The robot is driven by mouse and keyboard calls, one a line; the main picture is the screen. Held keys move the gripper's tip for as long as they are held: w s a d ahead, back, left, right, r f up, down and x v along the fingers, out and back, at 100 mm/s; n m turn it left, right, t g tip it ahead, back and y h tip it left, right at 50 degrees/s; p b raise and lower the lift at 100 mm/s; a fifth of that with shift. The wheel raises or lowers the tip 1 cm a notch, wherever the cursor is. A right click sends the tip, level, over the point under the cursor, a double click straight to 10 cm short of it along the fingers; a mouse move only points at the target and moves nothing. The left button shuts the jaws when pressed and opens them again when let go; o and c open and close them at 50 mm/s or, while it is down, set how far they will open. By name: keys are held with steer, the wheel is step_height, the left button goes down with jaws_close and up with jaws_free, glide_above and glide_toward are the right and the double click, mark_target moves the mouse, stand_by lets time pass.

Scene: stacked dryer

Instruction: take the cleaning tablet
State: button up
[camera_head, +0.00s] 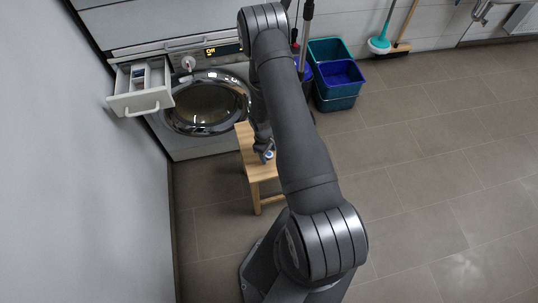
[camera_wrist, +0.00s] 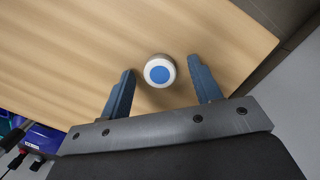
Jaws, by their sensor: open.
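The cleaning tablet (camera_wrist: 159,71) is a small round white piece with a blue disc on top. It lies on the wooden stool (camera_wrist: 60,50) in the wrist view. My gripper (camera_wrist: 160,78) is open, with one blue-grey finger on each side of the tablet and a gap to both. In the head view my gripper (camera_head: 265,156) is small and low over the stool (camera_head: 262,172), partly hidden by my arm. A bit of white and blue shows beside it there, but I cannot tell whether it is the tablet.
The washing machine (camera_head: 182,146) stands behind the stool, its round door shut and its detergent drawer (camera_head: 140,101) pulled out at the left. Teal and blue bins (camera_head: 337,104) stand beyond my arm. The tiled floor (camera_head: 430,150) at the right is clear.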

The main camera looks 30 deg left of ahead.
steer(key=c, duration=1.1)
steer(key=shift+o, duration=0.2)
steer(key=shift+r, duration=0.1)
